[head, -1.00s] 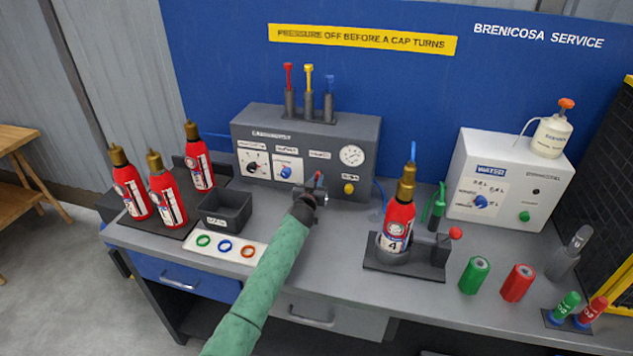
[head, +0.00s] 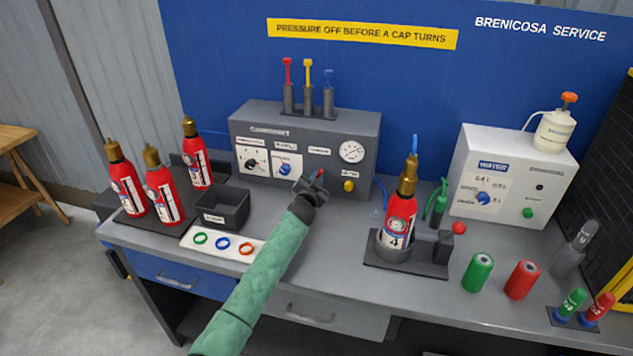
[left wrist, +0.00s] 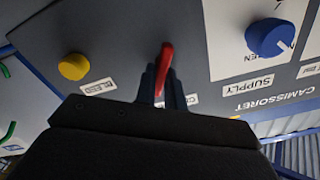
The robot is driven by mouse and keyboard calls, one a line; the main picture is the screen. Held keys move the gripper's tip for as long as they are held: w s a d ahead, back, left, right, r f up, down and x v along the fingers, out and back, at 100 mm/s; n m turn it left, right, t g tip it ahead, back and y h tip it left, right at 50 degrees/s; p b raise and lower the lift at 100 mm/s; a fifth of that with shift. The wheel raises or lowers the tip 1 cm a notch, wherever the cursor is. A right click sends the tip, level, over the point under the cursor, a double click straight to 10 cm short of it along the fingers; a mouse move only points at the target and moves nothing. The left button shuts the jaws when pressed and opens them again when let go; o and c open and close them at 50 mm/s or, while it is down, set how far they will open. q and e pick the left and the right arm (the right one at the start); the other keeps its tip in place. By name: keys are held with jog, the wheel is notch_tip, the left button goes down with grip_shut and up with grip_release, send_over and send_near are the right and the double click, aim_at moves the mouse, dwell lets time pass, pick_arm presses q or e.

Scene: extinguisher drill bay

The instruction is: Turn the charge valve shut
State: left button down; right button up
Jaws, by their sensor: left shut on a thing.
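The charge valve's red lever (head: 321,173) is on the front of the grey charging panel (head: 352,121), between the blue supply knob and the yellow button. My left gripper (head: 314,181) is in front of the panel, shut on the lever. In the left wrist view, the red lever (left wrist: 166,58) stands out between the closed fingers (left wrist: 164,88); its lower part is hidden by them. In the head view the gripper hides most of the valve. The label by the valve is partly covered. My right gripper is not in view.
The blue supply knob (head: 285,169) and yellow button (head: 348,185) flank the lever. A gauge (head: 351,151) is above the button. An extinguisher (head: 399,217) stands in a holder to the right. A dark bin (head: 222,210) and ring tray (head: 196,240) are to the left.

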pick_arm(q)
jog(key=m+b, duration=0.1)
jog(key=m, duration=0.3)
jog(key=shift+d+f+m, duration=0.1)
jog(key=shift+f+m, duration=0.05)
jog(key=shift+m, duration=0.15)
jog(key=shift+f+m+b, duration=0.15)
jog(key=shift+m+b, duration=0.3)
jog(key=shift+m, duration=2.95)
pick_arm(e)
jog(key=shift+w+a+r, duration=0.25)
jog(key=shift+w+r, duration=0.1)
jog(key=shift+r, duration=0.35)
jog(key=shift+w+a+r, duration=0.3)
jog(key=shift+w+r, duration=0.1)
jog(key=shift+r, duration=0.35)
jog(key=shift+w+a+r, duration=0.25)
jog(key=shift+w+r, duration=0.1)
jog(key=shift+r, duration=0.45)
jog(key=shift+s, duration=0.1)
pick_arm(q)
jog(key=c, duration=1.5)
grip_release()
jog(key=shift+d, duration=0.1)
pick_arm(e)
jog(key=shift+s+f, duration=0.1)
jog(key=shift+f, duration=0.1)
